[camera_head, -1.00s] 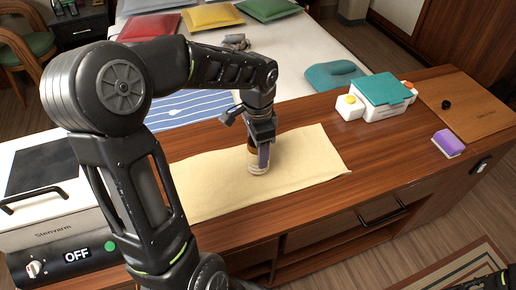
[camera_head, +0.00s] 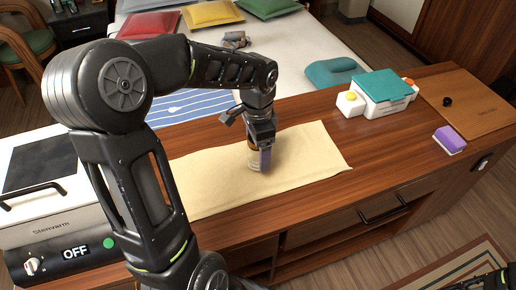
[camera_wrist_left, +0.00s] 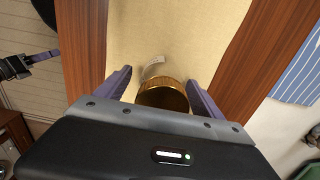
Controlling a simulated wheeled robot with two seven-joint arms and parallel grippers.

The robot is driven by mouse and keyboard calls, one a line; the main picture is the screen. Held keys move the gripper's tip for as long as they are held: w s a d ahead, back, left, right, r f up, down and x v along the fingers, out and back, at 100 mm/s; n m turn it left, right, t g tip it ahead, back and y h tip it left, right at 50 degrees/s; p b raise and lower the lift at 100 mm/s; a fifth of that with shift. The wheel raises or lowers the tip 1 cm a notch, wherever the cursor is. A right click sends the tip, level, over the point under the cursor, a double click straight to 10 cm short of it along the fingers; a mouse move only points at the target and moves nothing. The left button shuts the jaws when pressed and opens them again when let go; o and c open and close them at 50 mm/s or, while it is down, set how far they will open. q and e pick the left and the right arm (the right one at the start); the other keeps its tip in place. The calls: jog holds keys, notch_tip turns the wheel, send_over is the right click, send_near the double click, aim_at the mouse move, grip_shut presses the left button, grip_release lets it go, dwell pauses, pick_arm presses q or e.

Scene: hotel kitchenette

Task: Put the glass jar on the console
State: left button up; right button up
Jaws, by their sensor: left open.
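The glass jar (camera_head: 253,161) stands on the cream cloth (camera_head: 310,160) on the wooden console (camera_head: 400,140). Its brass-coloured lid (camera_wrist_left: 163,95) shows in the left wrist view, between the two purple fingers. My left gripper (camera_head: 259,158) points down over the jar. Its fingers are open on either side of the lid, with gaps visible, and one finger hides part of the jar in the head view. A dark part of what looks like my right gripper (camera_wrist_left: 17,66) shows at the left edge of the wrist view; its jaws are unclear.
A white appliance with an OFF display (camera_head: 75,253) stands at the left. A white box with a teal lid (camera_head: 382,88), a purple-and-white sponge (camera_head: 449,140) and a wooden board (camera_head: 470,105) lie to the right. Bare console top lies between cloth and sponge.

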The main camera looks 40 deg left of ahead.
pick_arm(q)
jog(key=shift+r, duration=0.1)
jog(key=shift+w+r+p, duration=0.1)
jog(key=shift+r+p, duration=0.45)
jog(key=shift+r, duration=0.1)
notch_tip(320, 180, up, 12)
jog(key=shift+f, duration=0.1)
dwell(0.6)
